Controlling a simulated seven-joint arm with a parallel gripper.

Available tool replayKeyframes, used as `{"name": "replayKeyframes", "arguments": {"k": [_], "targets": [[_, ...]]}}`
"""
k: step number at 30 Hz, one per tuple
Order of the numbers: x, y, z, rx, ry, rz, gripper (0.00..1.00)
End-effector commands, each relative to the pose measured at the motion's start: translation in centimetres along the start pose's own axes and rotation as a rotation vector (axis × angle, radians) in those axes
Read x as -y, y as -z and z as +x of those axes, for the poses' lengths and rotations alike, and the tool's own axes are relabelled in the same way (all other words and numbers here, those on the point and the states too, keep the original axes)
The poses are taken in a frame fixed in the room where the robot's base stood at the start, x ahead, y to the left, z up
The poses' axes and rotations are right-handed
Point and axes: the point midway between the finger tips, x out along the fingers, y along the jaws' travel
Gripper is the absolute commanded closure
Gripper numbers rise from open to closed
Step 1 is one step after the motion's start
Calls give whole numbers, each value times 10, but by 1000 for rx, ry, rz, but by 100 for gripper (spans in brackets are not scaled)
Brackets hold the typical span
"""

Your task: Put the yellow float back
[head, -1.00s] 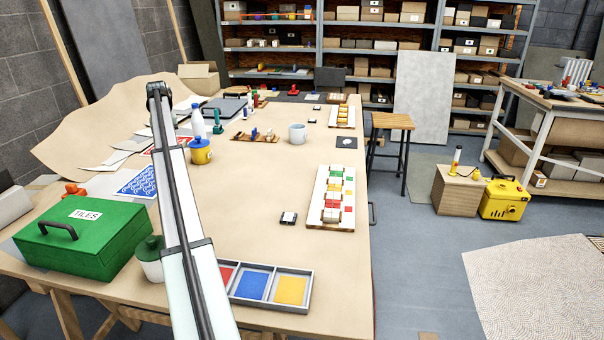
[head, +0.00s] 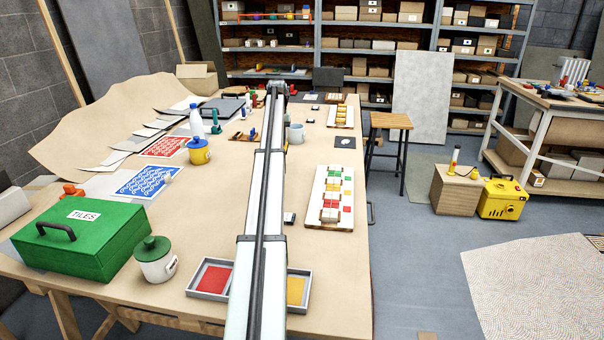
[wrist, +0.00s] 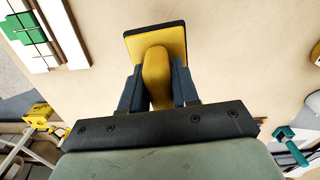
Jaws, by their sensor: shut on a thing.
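My gripper (wrist: 158,88) is shut on the yellow float (wrist: 155,75) in the wrist view. Its two blue fingers press on either side of the float's yellow handle. The float's yellow plate has a dark edge and is over bare tan table top.
A tile panel (head: 318,214) lies along the right edge; its corner shows in the wrist view (wrist: 62,30). A grey mug (head: 296,133) stands close to my arm. A yellow pot (head: 199,152), green box (head: 82,236) and colour tray (head: 208,296) occupy the left and front.

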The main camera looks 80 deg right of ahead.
Motion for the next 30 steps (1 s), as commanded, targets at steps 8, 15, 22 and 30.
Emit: {"name": "replayKeyframes", "arguments": {"k": [8, 15, 22, 30], "targets": [[-77, 1, -2, 0, 0, 92, 94], [-94, 0, 6, 0, 0, 113, 94], [-94, -1, 40, 2, 0, 113, 94], [-93, 0, 66, 0, 0, 112, 94]]}}
